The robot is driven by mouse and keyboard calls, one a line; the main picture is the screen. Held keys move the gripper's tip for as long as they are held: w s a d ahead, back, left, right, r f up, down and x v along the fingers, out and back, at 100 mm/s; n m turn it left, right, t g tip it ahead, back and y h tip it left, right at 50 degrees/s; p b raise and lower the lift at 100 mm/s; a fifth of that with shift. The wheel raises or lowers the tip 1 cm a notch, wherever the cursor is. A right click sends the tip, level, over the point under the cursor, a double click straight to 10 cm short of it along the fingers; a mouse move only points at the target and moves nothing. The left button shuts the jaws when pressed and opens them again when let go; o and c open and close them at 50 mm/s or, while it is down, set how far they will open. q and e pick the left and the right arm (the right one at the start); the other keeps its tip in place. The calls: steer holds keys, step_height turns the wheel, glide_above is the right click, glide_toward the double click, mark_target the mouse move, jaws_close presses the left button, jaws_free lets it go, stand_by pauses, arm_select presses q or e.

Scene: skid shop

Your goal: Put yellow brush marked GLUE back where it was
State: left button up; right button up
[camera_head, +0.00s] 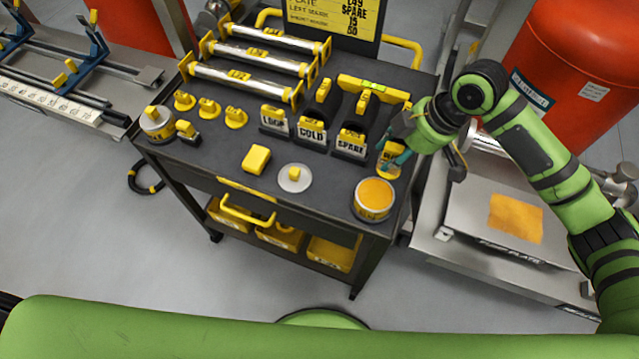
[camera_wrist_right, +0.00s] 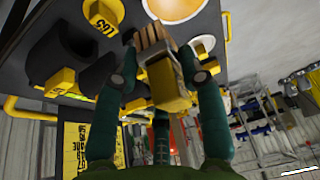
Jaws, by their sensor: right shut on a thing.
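The yellow brush (camera_head: 389,157) is at the right end of the cart top, partly hidden by my right gripper (camera_head: 399,152). In the right wrist view the yellow brush (camera_wrist_right: 164,84) sits between the fingers of my right gripper (camera_wrist_right: 162,78), with its brown bristle end pointing away from the palm. The gripper is shut on it. Its marking is not readable. I cannot tell whether the brush touches the cart or a holder. My left gripper is not in view.
The dark cart top (camera_head: 225,150) carries labelled black holders (camera_head: 312,132) left of the brush. An open orange-filled pot (camera_head: 374,198) stands in front, beside a round lid (camera_head: 294,178) and yellow block (camera_head: 256,159). A steel bench (camera_head: 470,230) and red tank (camera_head: 570,65) stand right.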

steer(key=a+f+p, duration=0.1)
steer(key=a+f, duration=0.1)
steer(key=a, duration=0.1)
steer(key=a+f, duration=0.2)
steer(key=a, duration=0.1)
steer(key=a+f+p, duration=0.1)
steer(key=a+f, duration=0.1)
steer(key=a, duration=0.2)
steer(key=shift+s+p, duration=0.2)
steer(key=shift+p, duration=0.1)
steer(key=shift+a+f, duration=0.2)
steer(key=shift+a, duration=0.15)
steer(key=shift+a+f, duration=0.1)
steer(key=shift+f, duration=0.15)
step_height(320, 180, down, 3)
steer(key=shift+f+p, duration=0.15)
steer(key=shift+p, duration=0.35)
steer(key=shift+f, duration=0.2)
steer(key=shift+f, duration=0.2)
steer(key=o, duration=1.1)
